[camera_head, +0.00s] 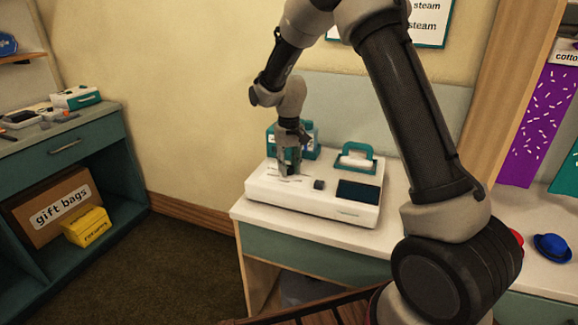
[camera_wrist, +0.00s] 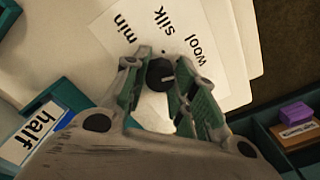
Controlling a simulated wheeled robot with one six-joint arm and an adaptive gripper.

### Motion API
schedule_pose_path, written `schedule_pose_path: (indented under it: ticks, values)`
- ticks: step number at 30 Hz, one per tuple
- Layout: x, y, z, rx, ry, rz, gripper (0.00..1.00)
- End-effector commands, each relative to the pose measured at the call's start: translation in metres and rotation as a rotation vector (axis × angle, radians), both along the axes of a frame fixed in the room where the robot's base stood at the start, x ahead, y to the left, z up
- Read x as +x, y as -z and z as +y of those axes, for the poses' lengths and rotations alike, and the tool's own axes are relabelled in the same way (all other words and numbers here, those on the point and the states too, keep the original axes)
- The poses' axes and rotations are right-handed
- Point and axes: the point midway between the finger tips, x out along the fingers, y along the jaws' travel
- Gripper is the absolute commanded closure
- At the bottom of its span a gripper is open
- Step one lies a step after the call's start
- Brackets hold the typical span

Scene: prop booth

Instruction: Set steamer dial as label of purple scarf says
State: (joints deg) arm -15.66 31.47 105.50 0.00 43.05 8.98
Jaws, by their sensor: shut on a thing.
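The white steamer (camera_head: 262,190) sits on the counter. In the wrist view its dial (camera_wrist: 160,72) is a dark round knob with a pale pointer line, and the words "min", "silk" and "wool" are printed around it. The line lies roughly sideways, its end toward the right finger; which word it marks I cannot tell. My gripper (camera_head: 290,165) points down at the steamer's left part, its fingers (camera_wrist: 158,88) shut on the dial's two sides. The purple scarf (camera_head: 540,120) with white flecks hangs at far right. A card (camera_head: 567,57) above it reads "cotto", cut off by the frame edge.
A teal-handled part (camera_head: 358,152), a dark panel (camera_head: 358,191) and a small dark block (camera_head: 319,184) are on the steamer. A teal box (camera_head: 313,148) stands behind. A wall sign (camera_head: 430,26) is partly hidden by my arm. A blue hat (camera_head: 552,247) lies at right.

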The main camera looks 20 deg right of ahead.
Motion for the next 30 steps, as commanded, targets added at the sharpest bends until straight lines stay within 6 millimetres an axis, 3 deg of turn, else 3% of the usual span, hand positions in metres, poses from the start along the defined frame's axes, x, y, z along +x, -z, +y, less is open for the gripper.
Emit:
schedule_pose_path:
  ticks: [15, 30]
  values:
    - [0.0010, -0.0009, 0.0000, 0.001, 0.436, -0.003, 0.97]
    - [0.0012, -0.0010, 0.0000, 0.001, 0.609, -0.003, 0.97]
